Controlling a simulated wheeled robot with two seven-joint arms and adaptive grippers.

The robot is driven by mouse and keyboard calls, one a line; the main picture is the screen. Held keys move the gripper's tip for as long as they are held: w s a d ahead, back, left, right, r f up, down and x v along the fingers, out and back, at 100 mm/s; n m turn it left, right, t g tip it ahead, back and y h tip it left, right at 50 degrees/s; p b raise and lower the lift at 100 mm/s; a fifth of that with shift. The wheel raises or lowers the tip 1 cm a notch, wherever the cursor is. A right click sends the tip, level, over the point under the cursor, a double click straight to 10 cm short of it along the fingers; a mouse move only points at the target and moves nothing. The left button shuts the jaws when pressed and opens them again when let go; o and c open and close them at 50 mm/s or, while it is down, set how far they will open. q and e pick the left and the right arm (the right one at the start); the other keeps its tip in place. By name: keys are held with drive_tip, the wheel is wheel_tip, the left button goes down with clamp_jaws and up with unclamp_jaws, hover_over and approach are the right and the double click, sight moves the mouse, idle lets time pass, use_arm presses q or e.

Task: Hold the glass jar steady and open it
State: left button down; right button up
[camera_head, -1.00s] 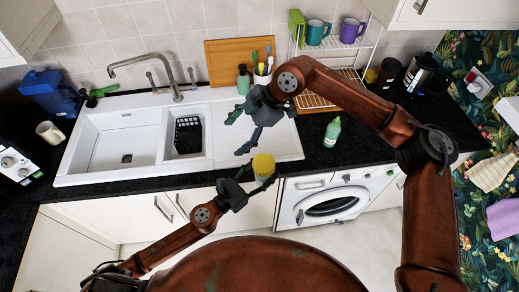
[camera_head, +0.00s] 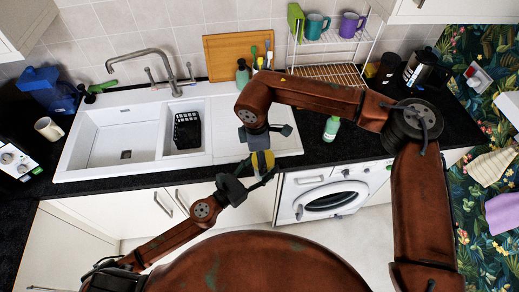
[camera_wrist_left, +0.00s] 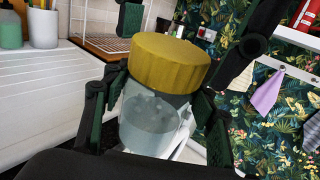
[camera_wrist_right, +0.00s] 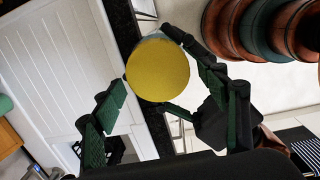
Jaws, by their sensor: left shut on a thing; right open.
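The glass jar has a yellow lid (camera_head: 262,163) and stands nearly upright in front of the counter edge. In the left wrist view its clear body (camera_wrist_left: 152,125) sits between the fingers of my left gripper (camera_wrist_left: 158,98), which is shut on it below the lid (camera_wrist_left: 170,62). My right gripper (camera_head: 266,142) is open just above the jar, pointing down. In the right wrist view the round lid (camera_wrist_right: 158,70) lies between its spread fingers (camera_wrist_right: 160,92), with a gap on the left side. The jar body is mostly hidden there.
The white sink (camera_head: 125,145) with a black basket (camera_head: 187,130) lies behind and left on the dark counter. A green bottle (camera_head: 331,128) stands right of my right gripper. A washing machine (camera_head: 325,200) is below the counter.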

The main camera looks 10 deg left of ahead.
use_arm(q)
drive_tip(key=shift+r, duration=0.1)
use_arm(e)
drive_tip(key=shift+f, duration=0.55)
drive_tip(key=shift+c, duration=0.5)
